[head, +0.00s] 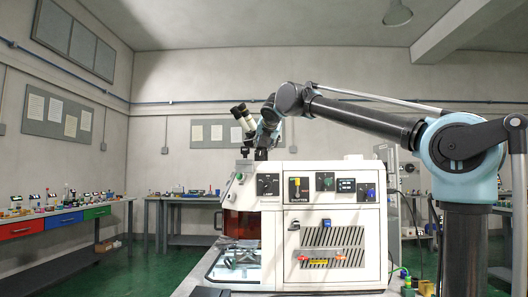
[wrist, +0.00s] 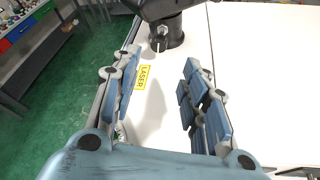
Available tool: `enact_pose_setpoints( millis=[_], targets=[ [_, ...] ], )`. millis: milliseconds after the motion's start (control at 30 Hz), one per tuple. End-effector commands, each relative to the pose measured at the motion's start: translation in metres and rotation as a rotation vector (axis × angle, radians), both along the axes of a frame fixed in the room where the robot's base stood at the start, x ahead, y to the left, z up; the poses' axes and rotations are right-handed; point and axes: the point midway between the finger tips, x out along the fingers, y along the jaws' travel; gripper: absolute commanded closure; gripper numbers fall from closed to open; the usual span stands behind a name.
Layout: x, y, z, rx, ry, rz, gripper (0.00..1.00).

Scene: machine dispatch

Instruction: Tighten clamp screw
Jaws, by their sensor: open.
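My gripper (wrist: 160,62) is open, with its two blue-padded fingers spread wide and nothing between them. Beyond the fingertips, in the wrist view, a dark round post (wrist: 172,38) stands on the white machine top. A small pale-tipped pin (wrist: 160,40) sticks out of the post towards me; it looks like the clamp screw, and no finger touches it. In the head view my gripper (head: 267,128) is above the machine's top left, beside the microscope (head: 243,117). The screw cannot be made out there.
The white machine (head: 338,215) carries switches and a vent on its front. A yellow laser label (wrist: 142,78) lies on its top. Benches with coloured drawers (head: 66,218) stand at the left. The green floor (head: 150,258) between is clear.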

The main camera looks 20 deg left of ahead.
Motion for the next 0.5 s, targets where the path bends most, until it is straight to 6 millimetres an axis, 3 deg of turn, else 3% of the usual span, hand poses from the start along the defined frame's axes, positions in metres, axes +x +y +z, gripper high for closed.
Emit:
enact_pose_setpoints(
  millis=[200, 500],
  targets=[
    [-0.02, -0.009, 0.008, 0.0, 0.001, 0.0, 0.59],
    [-0.024, -0.011, 0.01, 0.0, 0.0, 0.0, 0.59]
  ],
)
